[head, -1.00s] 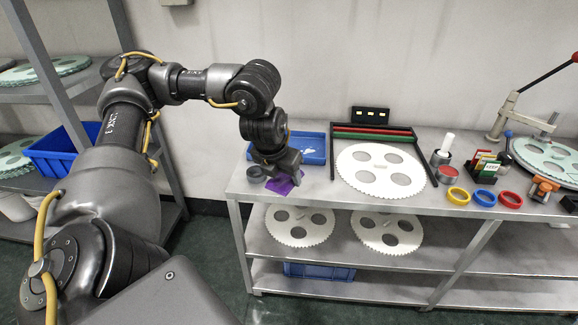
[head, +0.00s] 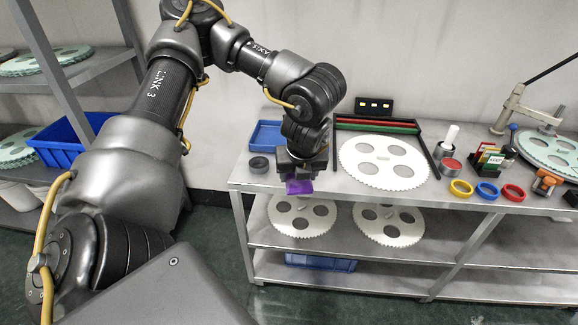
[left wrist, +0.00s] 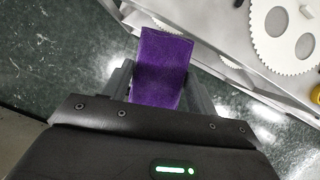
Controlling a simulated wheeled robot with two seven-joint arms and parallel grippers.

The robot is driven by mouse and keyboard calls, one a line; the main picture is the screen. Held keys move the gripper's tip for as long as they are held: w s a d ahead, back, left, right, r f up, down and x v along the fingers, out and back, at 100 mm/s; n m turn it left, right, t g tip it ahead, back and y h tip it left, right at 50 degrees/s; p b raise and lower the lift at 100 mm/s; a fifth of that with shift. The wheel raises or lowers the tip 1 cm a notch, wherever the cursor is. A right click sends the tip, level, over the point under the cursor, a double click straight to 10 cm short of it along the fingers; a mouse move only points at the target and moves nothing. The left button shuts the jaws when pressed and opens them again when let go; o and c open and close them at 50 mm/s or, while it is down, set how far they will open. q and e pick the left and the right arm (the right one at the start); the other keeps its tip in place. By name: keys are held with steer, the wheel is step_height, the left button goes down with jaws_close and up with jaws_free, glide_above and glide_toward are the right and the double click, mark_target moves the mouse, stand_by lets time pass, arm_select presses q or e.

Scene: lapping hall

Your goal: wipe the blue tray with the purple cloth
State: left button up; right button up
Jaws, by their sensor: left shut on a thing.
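My left gripper (head: 300,178) is shut on the purple cloth (head: 299,187) near the front edge of the bench top. In the left wrist view the cloth (left wrist: 161,68) sticks out between the two fingers, with the floor and the shelf's edge behind it. The blue tray (head: 266,133) lies on the bench behind the gripper. The arm and gripper hide its right part. My right gripper is not in view.
A dark grey ring (head: 259,164) stands left of the gripper. A white toothed disc (head: 384,163) lies to the right by a dark rack (head: 376,124). Yellow, blue and red rings (head: 487,192) lie farther right. More discs lie on the shelf below.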

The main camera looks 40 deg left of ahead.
arm_select(q)
steer(key=s+d+n+g+h, duration=0.1)
steer(key=d+n+g, duration=0.2)
steer(key=d+n, duration=0.4)
steer(key=s+d+n+g+h, duration=0.1)
steer(key=d+n+g, duration=0.3)
steer(key=n, duration=1.4)
steer(key=d+h, duration=0.1)
steer(key=d, duration=0.3)
steer(key=shift+s+d+r+n+h, duration=0.25)
steer(key=shift+s+r+n+h, duration=0.05)
steer(key=shift+r+n, duration=0.1)
